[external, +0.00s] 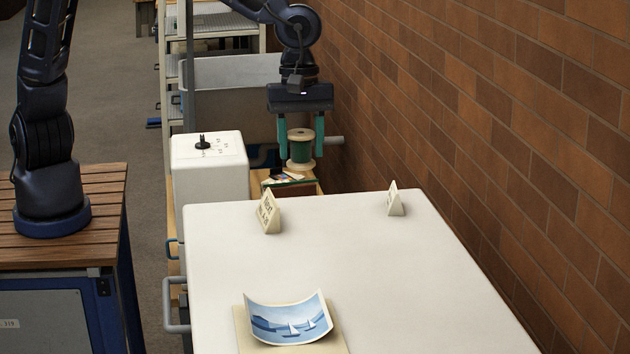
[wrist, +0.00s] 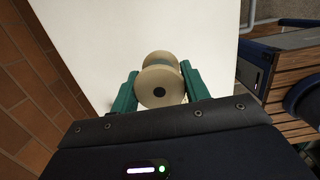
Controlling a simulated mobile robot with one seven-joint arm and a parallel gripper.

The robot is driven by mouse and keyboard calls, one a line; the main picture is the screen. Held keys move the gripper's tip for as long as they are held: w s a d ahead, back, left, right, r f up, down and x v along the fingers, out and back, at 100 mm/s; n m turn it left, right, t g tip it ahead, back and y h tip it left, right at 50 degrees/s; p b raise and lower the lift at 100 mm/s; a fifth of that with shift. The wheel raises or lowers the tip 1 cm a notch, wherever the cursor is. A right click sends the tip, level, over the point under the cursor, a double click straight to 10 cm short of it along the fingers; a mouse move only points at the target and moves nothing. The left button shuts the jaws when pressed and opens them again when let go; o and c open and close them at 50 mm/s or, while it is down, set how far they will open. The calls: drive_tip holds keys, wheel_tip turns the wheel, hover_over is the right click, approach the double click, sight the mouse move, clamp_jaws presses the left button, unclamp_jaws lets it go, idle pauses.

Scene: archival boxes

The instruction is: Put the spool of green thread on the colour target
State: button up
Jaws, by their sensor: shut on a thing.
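The spool of green thread (external: 301,150) has pale flanges and hangs upright between the green fingers of my gripper (external: 301,156). In the wrist view the spool (wrist: 160,88) sits between both fingers of my gripper (wrist: 160,70), its pale end with a dark centre hole facing the camera. A small flat card with coloured patches, which looks like the colour target (external: 281,177), lies on a wooden surface below and slightly left of the spool. I cannot tell the exact gap between spool and card. The card is not visible in the wrist view.
A large white table (external: 380,270) fills the front, with two small tent signs (external: 269,212) and a curled boat picture (external: 288,318). A white box with a black knob (external: 208,165) stands left of the card. A brick wall (external: 480,120) runs close along the right.

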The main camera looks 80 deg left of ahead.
drive_tip(key=w+a+f+n, duration=0.2)
drive_tip(key=w+a, duration=0.5)
drive_tip(key=a, duration=0.3)
drive_tip(key=w+a+f+n, duration=0.1)
drive_tip(key=w+a+n, duration=0.2)
drive_tip(key=w+a, duration=0.55)
drive_tip(key=w+a+f+n, duration=0.2)
drive_tip(key=w+a, duration=0.4)
drive_tip(key=a, duration=0.6)
drive_tip(key=w+a+f+n+t, duration=0.1)
drive_tip(key=w+a+f+n, duration=0.15)
drive_tip(key=a, duration=1.15)
drive_tip(key=n+y, duration=0.1)
drive_tip(key=n, duration=0.7)
hover_over(287, 176)
drive_tip(key=d, duration=0.5)
wheel_tip(287, 176, down, 14)
wheel_tip(287, 176, down, 20)
drive_tip(key=shift+f, duration=0.1)
drive_tip(key=shift+f, duration=0.15)
